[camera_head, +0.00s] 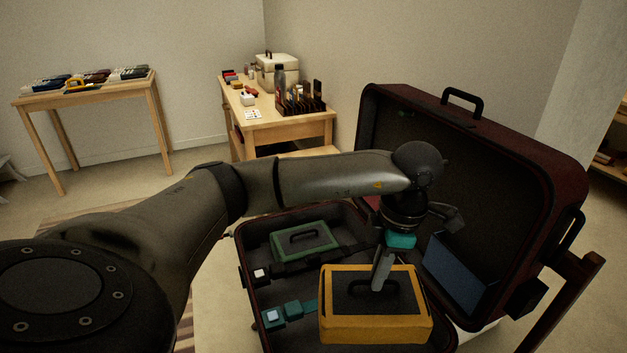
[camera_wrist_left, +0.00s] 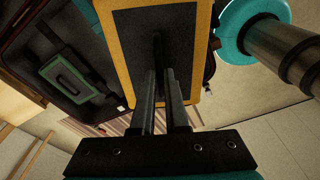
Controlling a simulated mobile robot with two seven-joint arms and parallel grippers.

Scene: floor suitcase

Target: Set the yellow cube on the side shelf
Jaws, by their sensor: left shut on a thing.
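The yellow cube (camera_head: 375,330) is a yellow box-shaped case with a dark top panel and a black handle. My left gripper (camera_head: 379,284) points down and is shut on that handle. In the left wrist view, the fingers (camera_wrist_left: 160,78) close around the handle of the yellow cube (camera_wrist_left: 205,20). The cube looks level and overlaps the front part of the open suitcase; it seems raised off the suitcase floor, but its underside is hidden. A wooden shelf (camera_head: 602,158) shows partly at the right edge; I cannot tell if it is the side shelf. My right gripper is out of view.
The open suitcase (camera_head: 243,262) holds a green case (camera_head: 304,241) and teal-buckled straps (camera_head: 291,309). A blue panel (camera_head: 455,274) leans near its raised lid (camera_head: 545,160). A cluttered desk (camera_head: 290,128) stands behind, and a table (camera_head: 120,85) with folded items stands far left.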

